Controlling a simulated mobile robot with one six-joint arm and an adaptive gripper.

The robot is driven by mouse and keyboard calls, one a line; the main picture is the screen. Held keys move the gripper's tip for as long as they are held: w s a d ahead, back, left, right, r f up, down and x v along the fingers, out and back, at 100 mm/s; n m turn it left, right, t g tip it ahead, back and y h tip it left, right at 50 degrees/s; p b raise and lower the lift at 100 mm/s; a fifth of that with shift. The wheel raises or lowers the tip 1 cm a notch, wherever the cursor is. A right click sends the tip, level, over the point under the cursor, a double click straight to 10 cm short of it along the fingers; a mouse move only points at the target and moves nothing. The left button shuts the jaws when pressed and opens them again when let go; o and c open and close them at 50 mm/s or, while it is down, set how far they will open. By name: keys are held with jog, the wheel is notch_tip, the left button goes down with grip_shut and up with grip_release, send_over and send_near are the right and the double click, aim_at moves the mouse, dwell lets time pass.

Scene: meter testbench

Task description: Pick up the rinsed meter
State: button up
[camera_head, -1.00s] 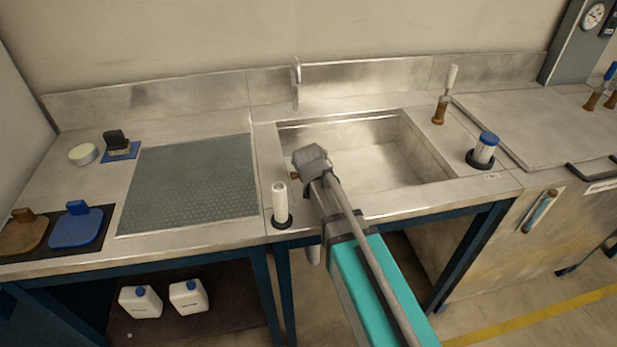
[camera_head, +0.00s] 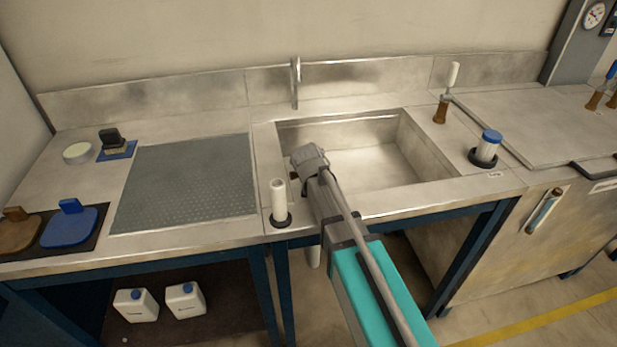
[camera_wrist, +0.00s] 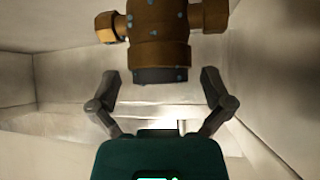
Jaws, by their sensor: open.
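The rinsed meter (camera_wrist: 160,35) shows in the wrist view as a brown brass body with blue water drops, two side ports and a dark lower end. Its upper part is cut off by the frame. My gripper (camera_wrist: 160,76) is open, with one finger on each side below the meter's dark end and clear gaps to it. In the head view my gripper (camera_head: 308,158) is over the left part of the sink (camera_head: 385,165). Only a small brown bit of the meter (camera_head: 294,176) shows there; my arm hides the rest.
A white cylinder in a black ring (camera_head: 279,200) stands close left of my arm on the sink's front rim. A faucet (camera_head: 295,82) rises behind the sink. A blue-capped cylinder (camera_head: 487,147) and a white-handled brush (camera_head: 446,95) stand right. The grey mat (camera_head: 185,185) is bare.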

jog(key=shift+w+f, duration=0.45)
dwell(0.3)
jog(key=c, duration=1.2)
jog(key=shift+o, duration=0.2)
jog(key=shift+r, duration=0.2)
notch_tip(320, 180, up, 10)
jog(key=p, duration=0.9)
jog(key=shift+f, duration=0.2)
jog(key=shift+p, duration=0.3)
